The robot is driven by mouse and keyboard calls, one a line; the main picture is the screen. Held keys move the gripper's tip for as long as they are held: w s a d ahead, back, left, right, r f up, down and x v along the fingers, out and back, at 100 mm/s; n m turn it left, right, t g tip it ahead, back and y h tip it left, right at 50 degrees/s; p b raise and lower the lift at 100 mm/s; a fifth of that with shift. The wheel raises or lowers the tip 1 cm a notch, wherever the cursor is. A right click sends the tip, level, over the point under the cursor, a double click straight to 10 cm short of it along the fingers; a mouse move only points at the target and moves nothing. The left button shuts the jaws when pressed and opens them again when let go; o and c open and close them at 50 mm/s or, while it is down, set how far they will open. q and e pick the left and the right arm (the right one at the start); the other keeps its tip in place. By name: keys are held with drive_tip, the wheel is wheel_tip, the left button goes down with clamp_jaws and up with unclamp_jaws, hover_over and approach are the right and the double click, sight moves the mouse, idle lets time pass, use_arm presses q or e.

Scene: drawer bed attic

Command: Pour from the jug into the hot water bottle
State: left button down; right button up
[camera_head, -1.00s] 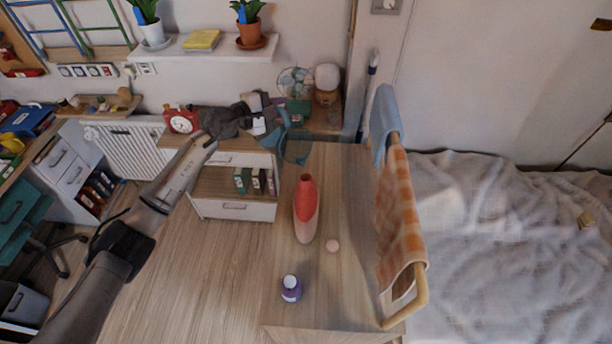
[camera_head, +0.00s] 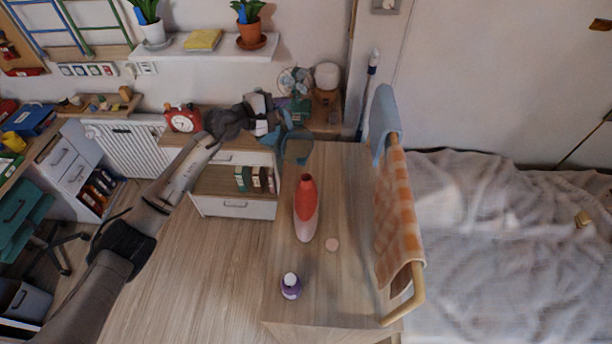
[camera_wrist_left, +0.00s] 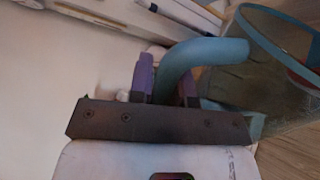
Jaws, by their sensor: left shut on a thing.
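The jug (camera_head: 298,151) is teal and see-through, held in the air over the far end of the wooden table. My left gripper (camera_head: 276,120) is shut on its handle; the left wrist view shows the thick teal handle (camera_wrist_left: 208,50) between the fingers and the jug's clear body (camera_wrist_left: 262,62) to the right. The hot water bottle (camera_head: 306,208), red above and pale pink below, is on the table, nearer the camera than the jug and apart from it. A red patch shows through the jug in the wrist view; I cannot tell what it is. My right gripper is out of view.
On the table (camera_head: 345,290) are a small pale pink round piece (camera_head: 332,245) and a purple bottle with a white top (camera_head: 290,287). An orange checked cloth (camera_head: 398,215) hangs on a wooden rail at its right edge. A red clock (camera_head: 182,118) stands behind my left arm.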

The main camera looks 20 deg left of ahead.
sight(281, 109)
use_arm(q)
drive_tip(key=shift+s+d+r+p, duration=0.2)
drive_tip(key=shift+d+r+p, duration=0.1)
drive_tip(key=shift+p, duration=0.1)
drive_tip(key=shift+s+d+r+m+p, duration=0.25)
drive_tip(key=shift+d+m+p, duration=0.15)
drive_tip(key=shift+p, duration=0.1)
idle(0.5)
drive_tip(key=shift+s+d+r+m+y+p, duration=0.2)
drive_tip(key=shift+d+r+m+y+p, duration=0.1)
drive_tip(key=shift+d+m+p, duration=0.25)
idle(0.6)
